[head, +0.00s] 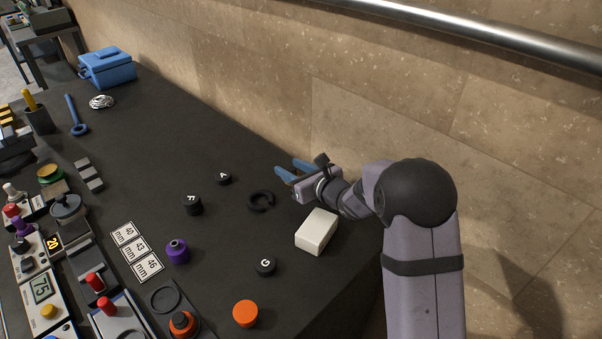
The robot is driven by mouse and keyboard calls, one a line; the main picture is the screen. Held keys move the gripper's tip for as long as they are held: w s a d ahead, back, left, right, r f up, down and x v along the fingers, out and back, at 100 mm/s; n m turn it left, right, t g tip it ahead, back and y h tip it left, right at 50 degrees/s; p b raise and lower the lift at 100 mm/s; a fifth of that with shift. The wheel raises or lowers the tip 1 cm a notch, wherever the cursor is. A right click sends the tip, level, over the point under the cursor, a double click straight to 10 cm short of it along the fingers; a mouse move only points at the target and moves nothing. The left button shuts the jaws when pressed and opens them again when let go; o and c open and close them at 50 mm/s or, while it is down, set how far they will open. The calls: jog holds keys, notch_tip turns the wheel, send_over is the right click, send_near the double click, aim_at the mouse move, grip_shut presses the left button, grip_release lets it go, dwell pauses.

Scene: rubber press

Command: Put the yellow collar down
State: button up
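My gripper (291,169) is at the far right part of the dark bench, close to the stone wall. Its two blue fingers stand apart, and I see no yellow collar between them. A small round piece with a yellow-olive top (50,172) sits at the left among the devices. I cannot tell whether it is the yellow collar. A dark open ring (261,201) lies on the bench just left of and below my gripper.
A white block (316,232) lies just below my gripper. Black caps marked A (224,178), F (193,205) and G (265,267), a purple piece (177,251) and an orange cap (245,313) stand around. The bench's upper middle is clear.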

jog(key=shift+r, duration=0.15)
jog(key=b+v, duration=0.2)
jog(key=v, duration=1)
jog(key=shift+a, duration=0.1)
